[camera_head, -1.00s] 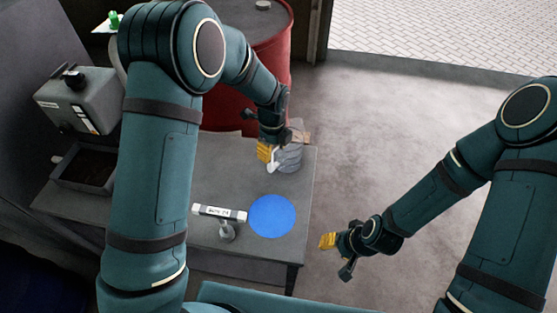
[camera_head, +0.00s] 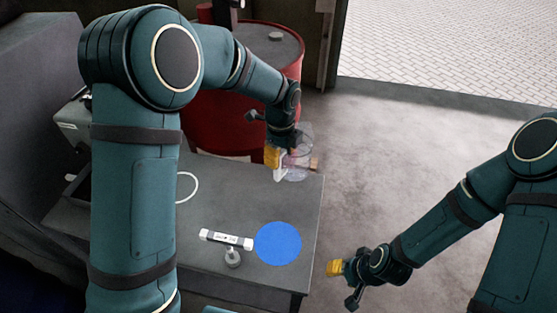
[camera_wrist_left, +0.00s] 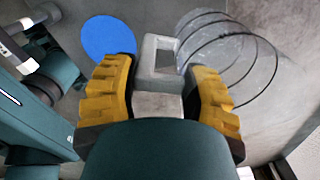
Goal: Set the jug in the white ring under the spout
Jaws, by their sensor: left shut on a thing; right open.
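The jug (camera_head: 300,166) is clear, with a whitish handle, over the back right of the grey table (camera_head: 255,192). My left gripper (camera_head: 279,166) is shut on its handle. The left wrist view shows the handle (camera_wrist_left: 160,57) between the yellow fingers, with the jug's clear round body (camera_wrist_left: 228,62) beyond. The jug appears upright and a little above the table. The white ring (camera_head: 194,182) lies on the table left of the jug, partly hidden by my left arm. I cannot make out the spout. My right gripper (camera_head: 335,268) is open and empty, right of the table.
A blue disc (camera_head: 278,244) lies near the table's front right corner, beside a white labelled bar (camera_head: 226,239) and a small grey stand (camera_head: 232,258). A red drum (camera_head: 225,120) stands behind the table. A grey box (camera_head: 72,124) at left is mostly hidden by my arm.

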